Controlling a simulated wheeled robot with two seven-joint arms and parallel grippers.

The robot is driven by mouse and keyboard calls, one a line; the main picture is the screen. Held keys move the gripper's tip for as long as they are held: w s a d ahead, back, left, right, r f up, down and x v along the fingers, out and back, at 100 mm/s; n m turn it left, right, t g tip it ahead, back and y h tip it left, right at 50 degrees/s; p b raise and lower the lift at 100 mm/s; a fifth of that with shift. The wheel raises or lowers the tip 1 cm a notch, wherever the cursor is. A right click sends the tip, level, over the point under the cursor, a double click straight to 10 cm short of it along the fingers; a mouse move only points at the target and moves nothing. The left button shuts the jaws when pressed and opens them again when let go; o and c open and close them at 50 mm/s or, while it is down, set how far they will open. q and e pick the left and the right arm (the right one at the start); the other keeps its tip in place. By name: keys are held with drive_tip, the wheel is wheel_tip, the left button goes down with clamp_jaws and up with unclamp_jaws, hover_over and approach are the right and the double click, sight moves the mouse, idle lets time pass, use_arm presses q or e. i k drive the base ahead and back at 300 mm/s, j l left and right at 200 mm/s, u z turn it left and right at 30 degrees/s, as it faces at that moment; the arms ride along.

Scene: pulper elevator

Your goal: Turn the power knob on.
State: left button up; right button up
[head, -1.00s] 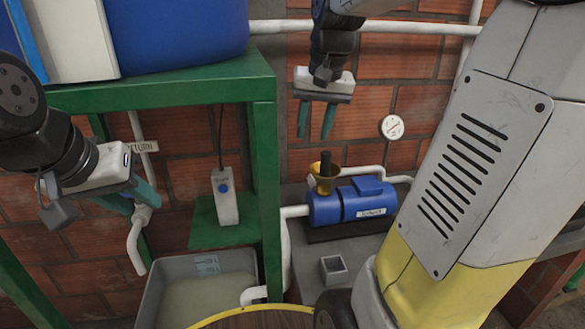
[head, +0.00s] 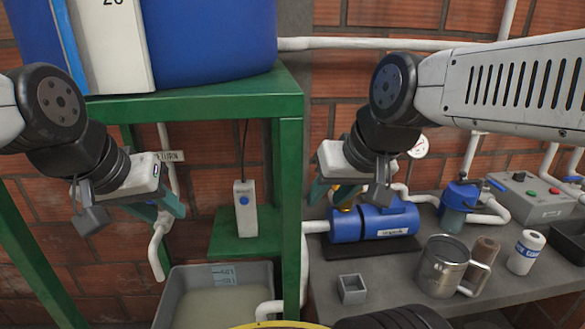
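A grey control box (head: 530,197) stands at the right on the grey bench. Its top carries a small black knob (head: 519,177), a green button and red controls; which one is the power knob is too small to tell. My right gripper (head: 342,192) is left of the box, in front of the brick wall and above the blue pump. It is open, its far finger partly hidden by my wrist. My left gripper (head: 160,205) is open and empty at the left, near a white pipe and far from the box.
A blue pump (head: 375,222), a metal jug (head: 441,268), a brown cylinder (head: 482,258), a white roll (head: 526,252) and a small grey cup (head: 351,288) stand on the bench (head: 398,290). A green frame (head: 291,190) holds a white box with a blue button (head: 245,210).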

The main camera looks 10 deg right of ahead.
sight(520, 177)
drive_tip(key=k, duration=0.5)
drive_tip(key=z, duration=1.85)
drive_tip(key=i+l+u, duration=0.1)
drive_tip(key=u, duration=0.7)
drive_tip(key=i+l+u, duration=0.35)
drive_tip(key=l, duration=0.3)
drive_tip(key=l+u, duration=0.2)
drive_tip(key=i+l+u, duration=0.2)
drive_tip(key=l, duration=0.3)
drive_tip(key=i+l, duration=0.15)
drive_tip(key=l, duration=0.55)
drive_tip(key=i+l+u, duration=0.1)
drive_tip(key=l, duration=0.6)
drive_tip(key=i+l, duration=0.1)
drive_tip(key=l, duration=0.6)
drive_tip(key=i+l+u, duration=0.1)
drive_tip(key=l, duration=0.6)
